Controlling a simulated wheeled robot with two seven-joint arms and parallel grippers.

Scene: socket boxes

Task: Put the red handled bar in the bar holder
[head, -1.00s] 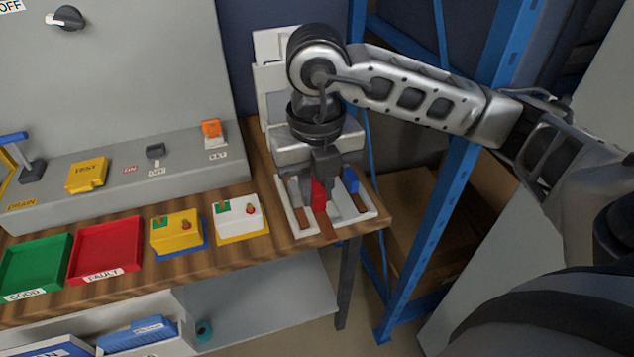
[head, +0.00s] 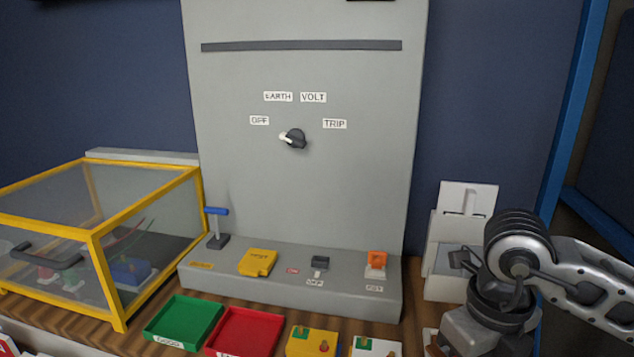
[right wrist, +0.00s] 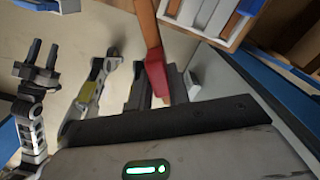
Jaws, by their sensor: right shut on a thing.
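My right gripper (right wrist: 160,90) is shut on the red handle (right wrist: 157,78) of the red handled bar. Its brown bar (right wrist: 146,22) runs up out of the right wrist view, passing left of a white tray (right wrist: 184,20). In the head view my right wrist is at the lower right, and its fingers and the bar are out of frame. A white stand with an upright panel (head: 465,197) is behind my right wrist; I cannot tell whether it is the bar holder. My left gripper (right wrist: 44,45) shows in the right wrist view with its dark fingers apart.
A grey panel with a dial (head: 292,139) stands in the middle. A yellow-framed clear box (head: 100,235) is on the left. Green (head: 183,320) and red (head: 245,330) trays and two small boxes line the bench front. A blue post (head: 567,100) rises at the right.

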